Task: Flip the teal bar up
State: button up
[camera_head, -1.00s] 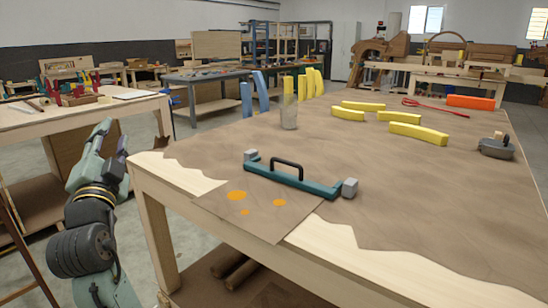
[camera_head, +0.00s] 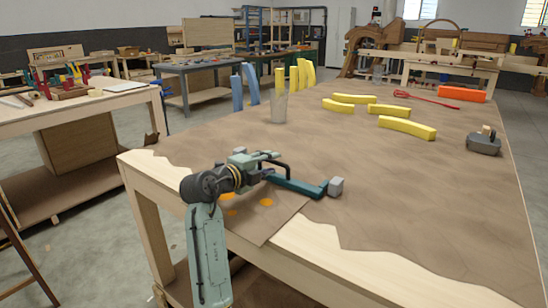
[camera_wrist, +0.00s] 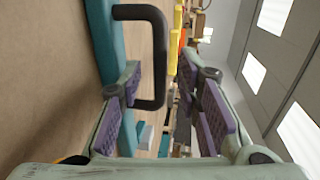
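The teal bar (camera_head: 297,185) lies on the brown-covered worktable near its front edge, with a grey block (camera_head: 335,187) at its right end. My arm hides its left part in the head view. The bar's black handle (camera_wrist: 159,60) stands out from it in the wrist view, where the teal bar (camera_wrist: 110,45) runs along the left. My gripper (camera_wrist: 165,100) is open, with purple pads. The handle's outer rail shows between the two fingers, and the left finger overlaps the handle's base. I cannot tell whether either pad touches it.
A sheet with orange spots (camera_head: 266,202) lies by the bar. A clear cup (camera_head: 279,107) stands behind, with blue and yellow curved pieces beyond. Yellow bars (camera_head: 407,127), red pliers (camera_head: 425,98) and a dark tool (camera_head: 484,142) lie farther right. The table's right middle is clear.

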jog(key=shift+p+x, duration=0.3)
jog(key=shift+x, duration=1.15)
jog(key=shift+c, duration=0.2)
grip_shut()
